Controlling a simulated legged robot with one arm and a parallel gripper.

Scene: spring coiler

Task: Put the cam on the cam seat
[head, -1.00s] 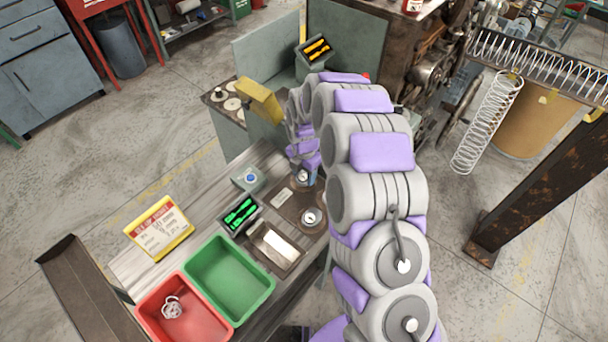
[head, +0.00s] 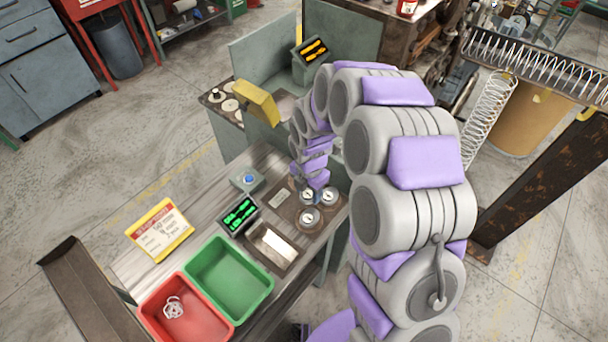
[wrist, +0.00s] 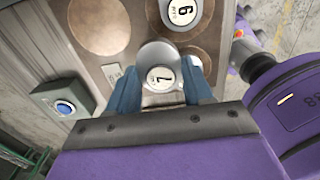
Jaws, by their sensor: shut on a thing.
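My gripper (wrist: 160,85) has its two blue fingers on either side of a pale round cam marked 7 (wrist: 160,72), shut on it. In the head view my gripper (head: 314,182) is at the far end of the brown board (head: 287,216), with the cam (head: 307,195) just below it. A second cam, whose number reads 6 or 9 (wrist: 182,12), stands close by on a round brown pad. A third pale cam (wrist: 204,86) is partly hidden behind the right finger. I cannot tell whether the held cam touches the board. I cannot pick out the cam seat.
A grey machine with a yellow cover (head: 257,103) stands beyond.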

